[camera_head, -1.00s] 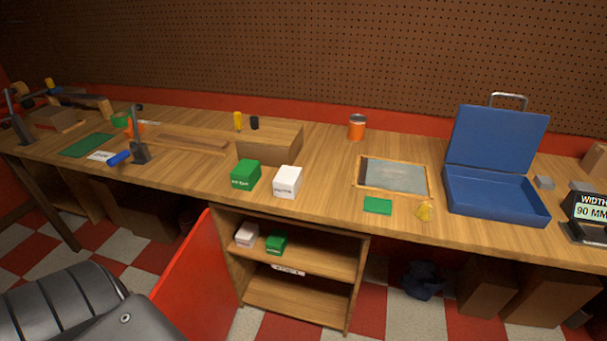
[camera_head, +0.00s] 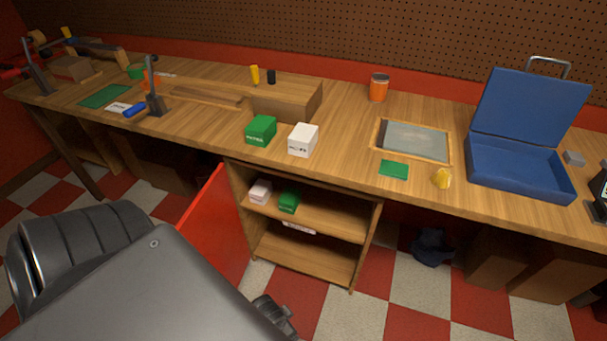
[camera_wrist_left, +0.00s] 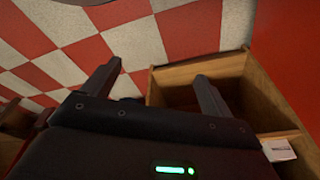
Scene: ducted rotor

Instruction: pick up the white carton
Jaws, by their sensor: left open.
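A white carton (camera_head: 303,140) stands on the wooden bench top beside a green carton (camera_head: 261,130). A second, pale whitish carton (camera_head: 260,191) sits on the upper shelf of the open cabinet, left of another green carton (camera_head: 288,201). My right gripper is not in view.
The red cabinet door (camera_head: 213,222) stands open left of the shelves. A wooden block (camera_head: 285,100), an orange canister (camera_head: 379,87), a framed panel (camera_head: 413,141) and an open blue case (camera_head: 520,165) are on the bench. The lower shelf (camera_head: 305,255) looks empty.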

